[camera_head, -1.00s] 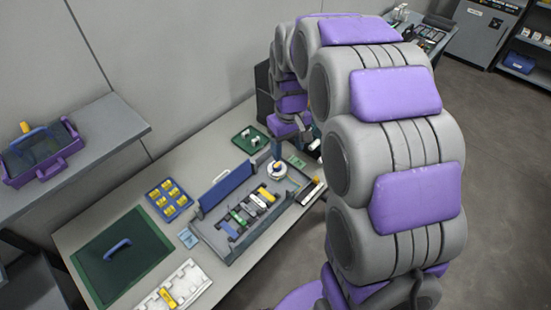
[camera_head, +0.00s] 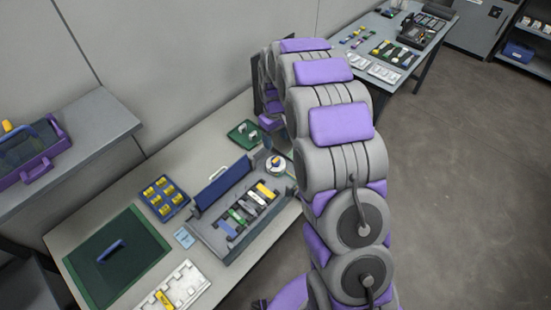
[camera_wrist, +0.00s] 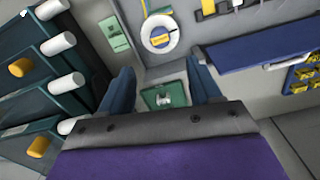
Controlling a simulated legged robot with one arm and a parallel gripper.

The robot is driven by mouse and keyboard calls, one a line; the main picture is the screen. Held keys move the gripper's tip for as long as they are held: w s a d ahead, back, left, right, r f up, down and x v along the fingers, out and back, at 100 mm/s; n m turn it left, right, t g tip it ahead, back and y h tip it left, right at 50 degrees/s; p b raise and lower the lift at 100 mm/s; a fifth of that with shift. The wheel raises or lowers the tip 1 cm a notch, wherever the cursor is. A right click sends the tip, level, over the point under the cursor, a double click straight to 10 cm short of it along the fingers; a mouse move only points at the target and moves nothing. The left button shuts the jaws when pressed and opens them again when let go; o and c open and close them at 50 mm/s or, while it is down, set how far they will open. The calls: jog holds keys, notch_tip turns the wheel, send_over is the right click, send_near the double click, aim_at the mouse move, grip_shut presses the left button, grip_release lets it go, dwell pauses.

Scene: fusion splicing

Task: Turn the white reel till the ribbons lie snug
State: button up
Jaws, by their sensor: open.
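The white reel (camera_head: 276,165) sits at the far right end of the grey splicing tray (camera_head: 228,256). In the wrist view, the white reel (camera_wrist: 160,36) is round with a yellow block at its centre, and coloured strips run up from it. I cannot tell how snug the ribbons lie. My gripper (camera_wrist: 162,88) is open and empty, its two dark blue fingers spread apart. The reel shows beyond the fingertips, not between them. In the head view my arm hides most of the gripper.
A green tray (camera_wrist: 177,94) with white fittings shows between my fingers. The blue hinged lid (camera_head: 223,187) stands along the tray's back edge. A blue tray of yellow pieces (camera_head: 165,211) and a dark green mat (camera_head: 147,247) lie left. A rack with white rollers (camera_wrist: 35,90) stands left in the wrist view.

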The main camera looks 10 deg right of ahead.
aim_at(276, 160)
notch_tip(276, 160, down, 11)
jog(key=shift+f+b, duration=0.1)
jog(key=shift+b, duration=0.9)
jog(key=c, duration=1)
jog(key=shift+s+r+m+p, duration=0.1)
jog(key=shift+r+m+p, duration=0.15)
jog(key=shift+m+p, duration=0.8)
jog(key=shift+c, duration=0.2)
jog(key=shift+f+m+p, duration=0.2)
jog(key=shift+m+p, duration=0.5)
jog(key=shift+m, duration=0.15)
